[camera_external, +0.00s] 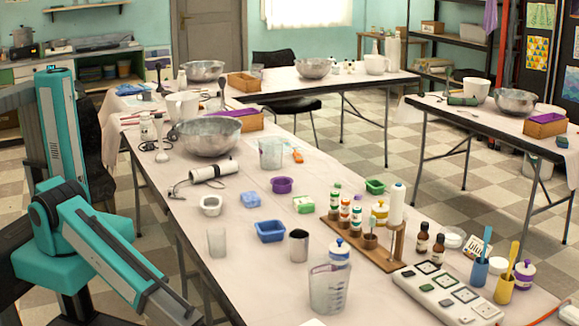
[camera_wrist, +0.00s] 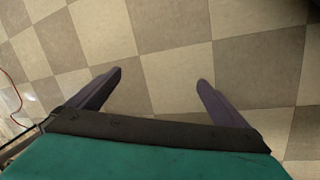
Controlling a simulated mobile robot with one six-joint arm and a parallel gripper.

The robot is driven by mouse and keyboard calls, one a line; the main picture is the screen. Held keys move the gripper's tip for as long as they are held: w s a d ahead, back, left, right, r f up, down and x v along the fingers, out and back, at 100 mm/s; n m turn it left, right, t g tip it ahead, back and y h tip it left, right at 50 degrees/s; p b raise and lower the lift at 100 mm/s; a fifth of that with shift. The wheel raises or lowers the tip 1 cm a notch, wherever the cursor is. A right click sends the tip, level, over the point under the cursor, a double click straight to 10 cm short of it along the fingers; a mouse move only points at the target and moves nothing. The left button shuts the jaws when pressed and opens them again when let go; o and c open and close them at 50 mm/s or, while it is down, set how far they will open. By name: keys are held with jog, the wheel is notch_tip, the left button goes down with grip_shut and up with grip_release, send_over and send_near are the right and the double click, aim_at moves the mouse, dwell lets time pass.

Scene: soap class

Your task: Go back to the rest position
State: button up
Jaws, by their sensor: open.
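My gripper (camera_wrist: 159,78) is open and empty in the wrist view. Its two dark fingers stand wide apart above the checkered floor, with nothing between them. In the external view my teal arm is folded at the left, beside the long table (camera_external: 240,255). Its lower link slopes down toward the bottom edge of the picture. The gripper's fingers cannot be made out clearly there. No object is seen held.
The long table carries a metal bowl (camera_external: 208,138), a blue tray (camera_external: 270,232), a clear measuring jug (camera_external: 328,290), a wooden bottle rack (camera_external: 372,249) and several small bottles. Another table (camera_external: 465,112) stands at the right. Checkered floor (camera_external: 345,165) lies open between the tables.

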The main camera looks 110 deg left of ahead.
jog(key=s+a+r+m+g+y+p, duration=0.1)
jog(key=s+a+g+p, duration=0.1)
jog(key=s+a, duration=0.4)
jog(key=s+a+r+m+g+y+p, duration=0.1)
jog(key=s+a+p, duration=0.4)
jog(key=s, duration=1)
jog(key=s+a+r+m+g+y+p, duration=0.1)
jog(key=s+a+r+m+g+p, duration=0.1)
jog(key=s+a, duration=0.4)
jog(key=s+g+p, duration=0.1)
jog(key=s+p, duration=0.1)
jog(key=s, duration=0.3)
jog(key=shift+a+r+m, duration=0.3)
jog(key=shift+r+m, duration=0.1)
